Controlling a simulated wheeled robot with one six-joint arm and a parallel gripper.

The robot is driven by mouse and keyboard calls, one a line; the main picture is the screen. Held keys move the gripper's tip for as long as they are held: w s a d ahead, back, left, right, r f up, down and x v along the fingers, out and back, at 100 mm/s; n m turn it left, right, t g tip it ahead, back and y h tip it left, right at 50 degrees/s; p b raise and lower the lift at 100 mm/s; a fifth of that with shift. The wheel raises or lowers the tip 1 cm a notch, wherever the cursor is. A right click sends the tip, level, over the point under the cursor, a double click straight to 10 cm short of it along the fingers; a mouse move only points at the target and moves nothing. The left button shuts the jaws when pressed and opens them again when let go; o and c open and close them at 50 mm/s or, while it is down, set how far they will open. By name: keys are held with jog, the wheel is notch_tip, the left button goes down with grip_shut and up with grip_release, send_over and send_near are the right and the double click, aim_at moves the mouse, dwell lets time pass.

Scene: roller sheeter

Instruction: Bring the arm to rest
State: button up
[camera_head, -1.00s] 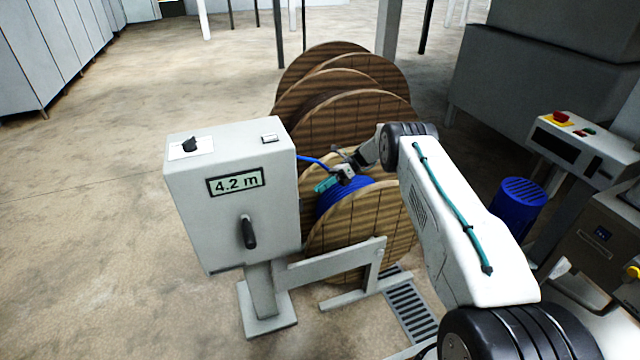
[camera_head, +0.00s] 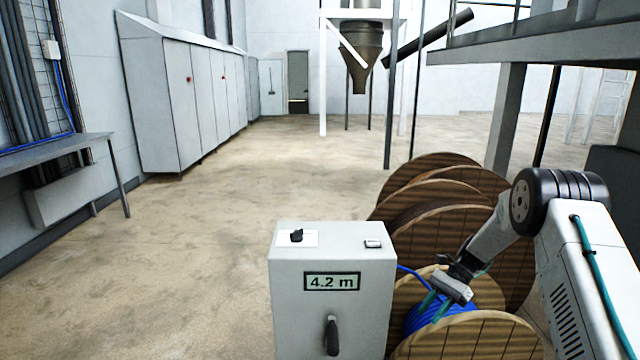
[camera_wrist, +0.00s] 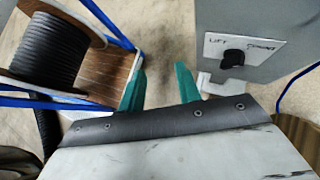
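My gripper (camera_head: 437,306) hangs over the blue cable coil (camera_head: 412,320) on the front wooden reel (camera_head: 470,340), its teal fingers pointing down. In the wrist view the two teal fingers of my gripper (camera_wrist: 161,75) stand apart with only floor showing between them. The head view does not settle whether the fingertips touch the coil. My arm (camera_head: 580,270) reaches in from the right, bent at a dark joint.
A grey measuring box (camera_head: 335,262) reading 4.2 m, with a knob and crank, stands just left of the reel. More wooden reels (camera_head: 440,175) stand close behind. Grey cabinets (camera_head: 190,95) line the back left. The floor at left is open.

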jog(key=s+a+r+n+h, duration=0.1)
jog(key=s+r+n+h, duration=0.2)
jog(key=r, duration=0.4)
jog(key=s+r+n, duration=0.2)
jog(key=s+r, duration=0.4)
jog(key=s+a+r+n+t+h, duration=0.1)
jog(key=s+r+n+t+h, duration=0.1)
jog(key=s+r, duration=0.4)
jog(key=s+a+r+n+t+h, duration=0.1)
jog(key=s+r, duration=0.5)
jog(key=s, duration=0.9)
jog(key=s+a+r+n+t+h, duration=0.1)
jog(key=s+r+n+t, duration=0.3)
jog(key=s, duration=0.7)
jog(key=shift+a+r+n+h, duration=0.2)
jog(key=shift+r+n+h, duration=0.5)
jog(key=shift+r+h, duration=0.2)
